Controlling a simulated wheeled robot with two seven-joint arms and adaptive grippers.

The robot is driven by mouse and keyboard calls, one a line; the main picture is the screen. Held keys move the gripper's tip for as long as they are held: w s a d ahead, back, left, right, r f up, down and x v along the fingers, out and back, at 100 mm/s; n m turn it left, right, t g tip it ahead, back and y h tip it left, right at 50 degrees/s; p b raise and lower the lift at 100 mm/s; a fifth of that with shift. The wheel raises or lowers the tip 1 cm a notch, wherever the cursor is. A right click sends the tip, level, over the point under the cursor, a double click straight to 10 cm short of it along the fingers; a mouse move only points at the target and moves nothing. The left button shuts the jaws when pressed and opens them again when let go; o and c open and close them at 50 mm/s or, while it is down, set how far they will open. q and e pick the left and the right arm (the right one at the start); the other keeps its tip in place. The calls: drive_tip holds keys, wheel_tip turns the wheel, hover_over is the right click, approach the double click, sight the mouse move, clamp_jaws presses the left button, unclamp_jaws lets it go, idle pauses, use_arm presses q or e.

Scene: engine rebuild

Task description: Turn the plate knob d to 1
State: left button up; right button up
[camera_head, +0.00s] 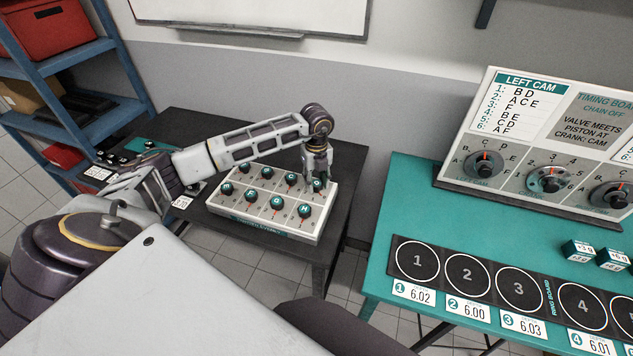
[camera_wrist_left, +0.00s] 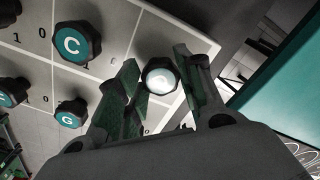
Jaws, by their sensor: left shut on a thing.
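The white knob plate (camera_head: 245,225) lies on the dark table with two rows of dark, teal-topped knobs. My left gripper (camera_head: 317,176) reaches down to the far right corner of the plate. In the left wrist view its two fingers (camera_wrist_left: 161,92) are shut around knob d (camera_wrist_left: 160,79), whose top is washed out by glare so the letter cannot be read. Its place beside knob C (camera_wrist_left: 72,44) marks it as d. The number it points to is hidden. My right gripper is not in view.
Knob G (camera_wrist_left: 70,113) and knob H (camera_head: 305,210) are close to the gripper. A teal table (camera_head: 405,205) stands to the right with a ring board (camera_head: 545,300) and the timing board (camera_head: 550,140). Blue shelving (camera_head: 60,60) is at the left.

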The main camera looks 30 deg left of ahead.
use_arm(q)
drive_tip(key=m+b, duration=0.2)
drive_tip(key=m, duration=0.1)
drive_tip(key=shift+m, duration=0.3)
drive_tip(key=m+b, duration=0.2)
drive_tip(key=m, duration=0.2)
drive_tip(key=shift+w, duration=0.1)
drive_tip(key=shift+m+b, duration=0.3)
drive_tip(key=shift+d+m+b, duration=0.1)
drive_tip(key=shift+m+b, duration=0.3)
drive_tip(key=shift+m, duration=0.8)
drive_tip(key=shift+r, duration=0.1)
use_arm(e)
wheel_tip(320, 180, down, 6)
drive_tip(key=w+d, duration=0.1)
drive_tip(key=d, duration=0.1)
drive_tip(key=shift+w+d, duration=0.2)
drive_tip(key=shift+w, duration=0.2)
